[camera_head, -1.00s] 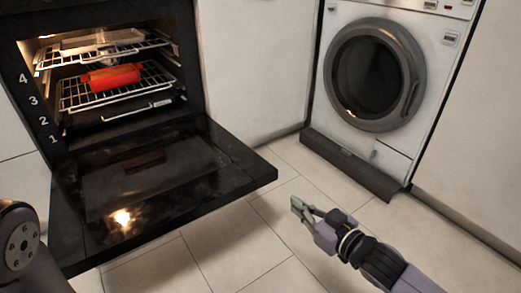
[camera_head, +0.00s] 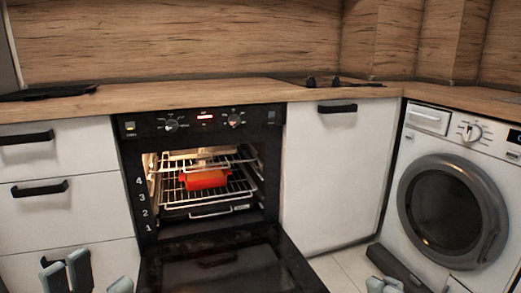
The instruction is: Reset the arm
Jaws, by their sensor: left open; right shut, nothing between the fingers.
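My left gripper (camera_head: 94,277) shows at the bottom left, in front of the white drawers. Its grey fingers point up and stand apart, with nothing between them. The rest of its arm is below the picture.
The oven (camera_head: 199,126) stands with its door (camera_head: 222,272) folded down into the room. A red dish (camera_head: 204,179) sits on its rack. A washing machine (camera_head: 453,207) is at the right. The wooden worktop (camera_head: 250,92) runs above, with white drawers (camera_head: 62,160) at the left.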

